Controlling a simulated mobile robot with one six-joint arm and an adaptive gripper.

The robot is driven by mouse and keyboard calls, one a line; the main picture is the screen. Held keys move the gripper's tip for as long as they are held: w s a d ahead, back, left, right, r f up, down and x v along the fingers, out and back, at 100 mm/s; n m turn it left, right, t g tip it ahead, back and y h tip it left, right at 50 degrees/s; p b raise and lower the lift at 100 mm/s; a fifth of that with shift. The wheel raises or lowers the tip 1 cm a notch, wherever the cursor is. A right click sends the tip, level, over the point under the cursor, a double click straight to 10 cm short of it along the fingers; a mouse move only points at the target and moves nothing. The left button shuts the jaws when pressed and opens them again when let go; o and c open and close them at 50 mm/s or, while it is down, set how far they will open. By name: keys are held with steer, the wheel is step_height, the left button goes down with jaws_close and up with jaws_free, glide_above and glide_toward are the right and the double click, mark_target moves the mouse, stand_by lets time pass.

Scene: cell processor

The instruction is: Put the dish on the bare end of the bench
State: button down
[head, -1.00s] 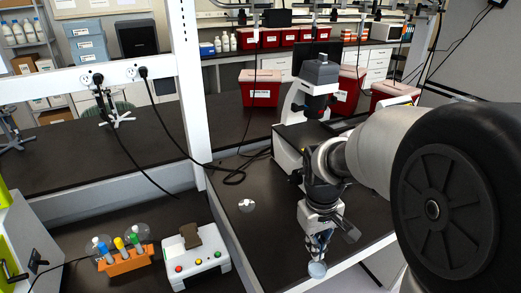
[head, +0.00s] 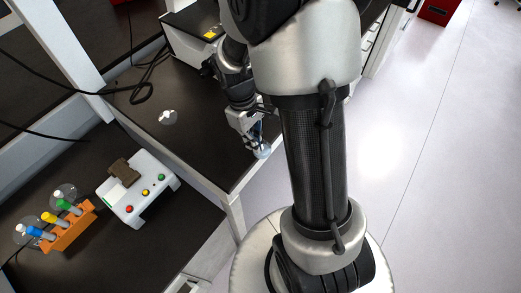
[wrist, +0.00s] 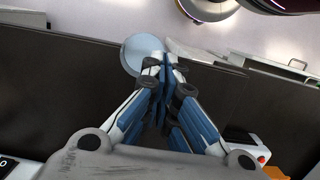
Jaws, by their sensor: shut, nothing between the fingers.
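The dish (head: 263,151) is a pale, round, clear disc at the tips of my gripper (head: 256,141), by the front edge of the dark bench (head: 205,140). In the wrist view the dish (wrist: 140,53) overlaps the bench's edge, partly hidden by the fingertips. My gripper (wrist: 162,68) has its blue-sided fingers together, with nothing seen between them. I cannot tell whether the fingers touch the dish or whether it rests fully on the bench.
A small clear item with a white top (head: 168,117) lies on the bench. A white device with coloured buttons (head: 138,190) and an orange tube rack (head: 70,230) stand on the lower left surface. Black cables (head: 140,88) run behind. Floor is open at right.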

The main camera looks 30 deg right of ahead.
mark_target(261, 156)
steer(key=s, duration=0.1)
steer(key=s+d+f+b, duration=0.1)
steer(key=shift+s, duration=0.3)
steer(key=shift+a+f, duration=0.15)
steer(key=shift+f, duration=0.15)
steer(key=shift+w, duration=0.1)
steer(key=w+a+p, duration=0.1)
steer(key=w, duration=0.2)
steer(key=w+a, duration=0.1)
steer(key=w, duration=0.3)
steer(key=w+a+p, duration=0.1)
steer(key=w, duration=0.2)
steer(key=shift+w+a+p, duration=0.2)
steer(key=shift+a+p, duration=0.15)
steer(key=shift+w+r+p, duration=0.15)
steer(key=shift+r+p, duration=0.55)
steer(key=shift+p, duration=0.05)
steer(key=shift+a, duration=0.15)
steer(key=w+a, duration=0.1)
steer(key=w, duration=0.2)
steer(key=w+a+p, duration=0.1)
steer(key=w, duration=0.3)
steer(key=w+a+p, duration=0.1)
steer(key=w, duration=0.3)
steer(key=shift+a, duration=0.4)
